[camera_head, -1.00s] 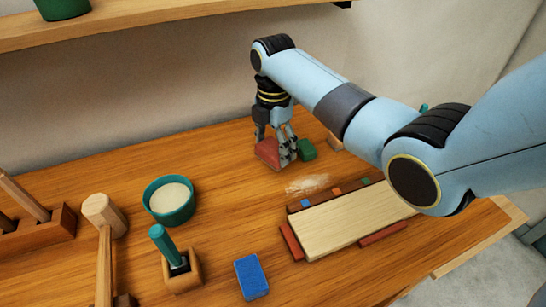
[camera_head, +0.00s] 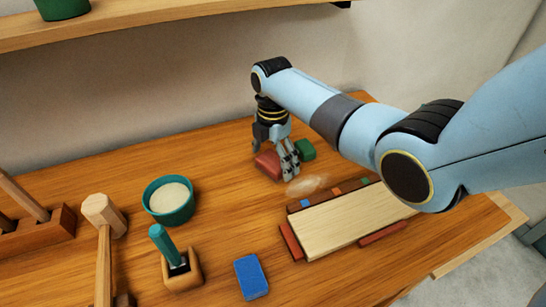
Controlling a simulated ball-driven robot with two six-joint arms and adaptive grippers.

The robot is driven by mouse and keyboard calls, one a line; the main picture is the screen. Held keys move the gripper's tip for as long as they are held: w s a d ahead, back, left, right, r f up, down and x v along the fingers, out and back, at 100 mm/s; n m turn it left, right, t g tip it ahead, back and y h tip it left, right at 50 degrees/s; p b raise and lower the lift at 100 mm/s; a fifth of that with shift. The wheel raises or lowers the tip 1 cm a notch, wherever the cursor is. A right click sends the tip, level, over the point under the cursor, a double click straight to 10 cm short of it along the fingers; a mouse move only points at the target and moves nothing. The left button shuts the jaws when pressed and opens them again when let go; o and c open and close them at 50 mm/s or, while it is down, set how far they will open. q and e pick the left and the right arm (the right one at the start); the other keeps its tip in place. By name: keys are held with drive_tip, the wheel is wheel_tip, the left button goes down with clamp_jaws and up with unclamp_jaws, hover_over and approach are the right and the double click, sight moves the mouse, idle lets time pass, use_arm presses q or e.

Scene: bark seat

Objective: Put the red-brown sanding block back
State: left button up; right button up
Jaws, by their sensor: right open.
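The red-brown sanding block (camera_head: 267,166) lies at the back middle of the bench, left of a green block (camera_head: 306,150). My right gripper (camera_head: 285,168) points down right at the red-brown block, with its fingers open. The visible fingers stand at the block's right side and hide part of it. Whether they touch it, I cannot tell. My left gripper is not in view.
A pale board (camera_head: 350,218) lies in front, with a strip of small coloured blocks behind it. A teal bowl (camera_head: 169,200), a wooden mallet (camera_head: 104,215), a teal-handled tool (camera_head: 166,245) and a blue block (camera_head: 251,277) stand left and front. A shelf (camera_head: 150,20) hangs above.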

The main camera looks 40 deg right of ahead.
sight(273, 160)
drive_tip(key=shift+r, duration=0.1)
drive_tip(key=shift+r, duration=0.35)
wheel_tip(273, 160, up, 11)
drive_tip(key=shift+r, duration=0.2)
idle(0.4)
